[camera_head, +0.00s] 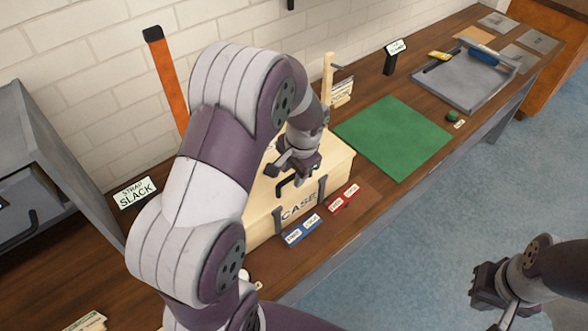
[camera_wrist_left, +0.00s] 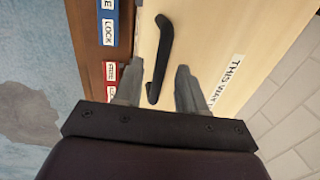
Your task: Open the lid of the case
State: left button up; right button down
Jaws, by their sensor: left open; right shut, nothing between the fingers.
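The pale wooden case (camera_head: 338,162) stands on the workbench, its front marked "CASE", with dark latches (camera_head: 322,189) on the front. Its lid looks closed. A black handle (camera_wrist_left: 163,45) lies on the case's pale top surface in the left wrist view, beside a "THIS WAY" label (camera_wrist_left: 229,80). My left gripper (camera_head: 289,180) is over the case top, open. In the left wrist view its fingers (camera_wrist_left: 157,76) are on either side of the handle's near end; contact cannot be told. My left arm hides much of the case. My right gripper (camera_head: 506,309) is shut and empty, over the floor.
Blue (camera_head: 302,230) and red (camera_head: 343,199) labelled blocks lie before the case. A green mat (camera_head: 393,137) lies to its right, a grey tray (camera_head: 460,85) beyond. A "STRAP SLACK" sign (camera_head: 135,192) and grey cabinet (camera_head: 45,150) are left. An orange post (camera_head: 168,85) stands behind.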

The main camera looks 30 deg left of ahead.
pick_arm(q)
jog(key=shift+s, duration=0.1)
grip_shut()
jog(key=shift+r, duration=0.15)
pick_arm(e)
jog(key=shift+r, duration=0.15)
